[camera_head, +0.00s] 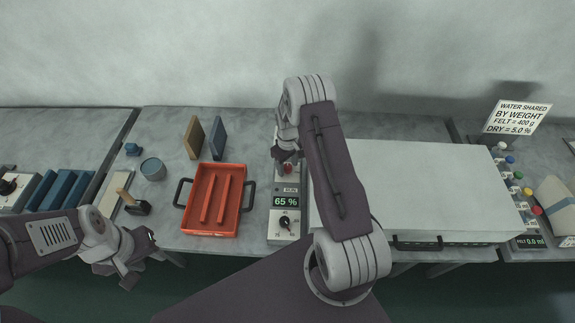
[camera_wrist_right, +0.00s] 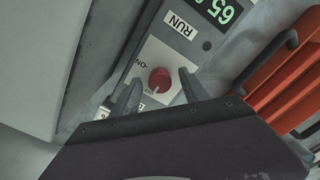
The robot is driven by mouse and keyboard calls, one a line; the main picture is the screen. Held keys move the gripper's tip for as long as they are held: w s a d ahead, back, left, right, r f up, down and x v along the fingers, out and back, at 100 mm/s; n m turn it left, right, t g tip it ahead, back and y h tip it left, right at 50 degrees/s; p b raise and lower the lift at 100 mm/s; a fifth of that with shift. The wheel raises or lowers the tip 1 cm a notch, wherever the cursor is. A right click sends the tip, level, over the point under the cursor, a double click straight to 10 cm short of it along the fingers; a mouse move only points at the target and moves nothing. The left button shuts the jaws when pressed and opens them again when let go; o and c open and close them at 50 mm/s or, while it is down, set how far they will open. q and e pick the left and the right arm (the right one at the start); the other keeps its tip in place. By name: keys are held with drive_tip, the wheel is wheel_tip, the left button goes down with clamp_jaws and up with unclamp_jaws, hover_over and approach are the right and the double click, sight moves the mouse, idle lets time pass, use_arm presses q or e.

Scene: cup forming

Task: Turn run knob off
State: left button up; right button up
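The run knob is a red round knob (camera_wrist_right: 159,80) on a pale square plate of the control panel, beside the RUN label (camera_wrist_right: 181,25). In the right wrist view, my right gripper's two fingers (camera_wrist_right: 159,84) are apart, one on each side of the knob, with gaps visible. An ON marking shows by the plate; the other marking is partly hidden by a finger. My left gripper (camera_head: 140,260) is open and empty at the table's front left.
A blue-grey cup (camera_head: 153,170) and a wooden-handled tool (camera_head: 138,207) lie further left.

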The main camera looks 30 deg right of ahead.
sight(288, 167)
wheel_tip(288, 167, up, 9)
drive_tip(key=shift+r+b, duration=0.1)
drive_tip(key=shift+b, duration=0.7)
